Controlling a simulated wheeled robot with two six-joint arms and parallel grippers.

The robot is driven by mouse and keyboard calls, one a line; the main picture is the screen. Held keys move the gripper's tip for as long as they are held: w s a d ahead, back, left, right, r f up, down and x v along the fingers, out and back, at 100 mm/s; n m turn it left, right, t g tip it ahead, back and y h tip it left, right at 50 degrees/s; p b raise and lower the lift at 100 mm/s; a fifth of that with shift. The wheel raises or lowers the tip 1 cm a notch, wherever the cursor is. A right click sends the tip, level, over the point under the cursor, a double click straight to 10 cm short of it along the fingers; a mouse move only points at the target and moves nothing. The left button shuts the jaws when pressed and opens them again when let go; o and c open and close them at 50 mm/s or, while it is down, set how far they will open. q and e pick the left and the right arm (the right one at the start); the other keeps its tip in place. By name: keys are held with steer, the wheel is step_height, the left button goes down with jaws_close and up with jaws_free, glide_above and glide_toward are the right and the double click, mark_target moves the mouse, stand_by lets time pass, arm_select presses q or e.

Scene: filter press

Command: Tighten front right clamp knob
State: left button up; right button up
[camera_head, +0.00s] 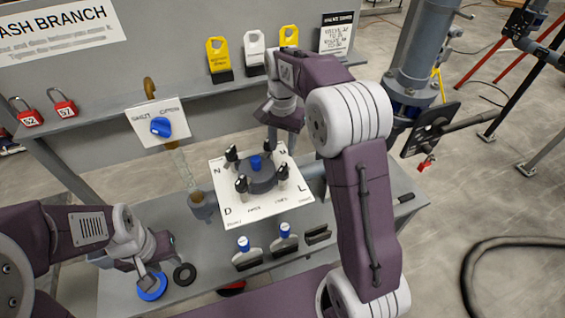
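The filter press is a dark round housing (262,182) with a blue knob (256,162) on top, over a white lettered plate (238,211). Black clamp knobs stand around it. The front right clamp knob (283,172) is upright near the letter L, and the front left one (241,184) is near D. My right gripper (279,117) is above and behind the press, apart from the front right knob. Its fingertips are not clear. My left gripper (147,272) is low at the left, by a blue ring (152,288); its opening is too small to tell.
A sign with a blue knob (161,127) stands at left. A grey post (415,60) stands right.

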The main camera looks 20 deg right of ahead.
mark_target(283, 167)
step_height(283, 167, down, 9)
steer(key=shift+r+p, duration=0.1)
steer(key=shift+p, duration=0.4)
jaws_close()
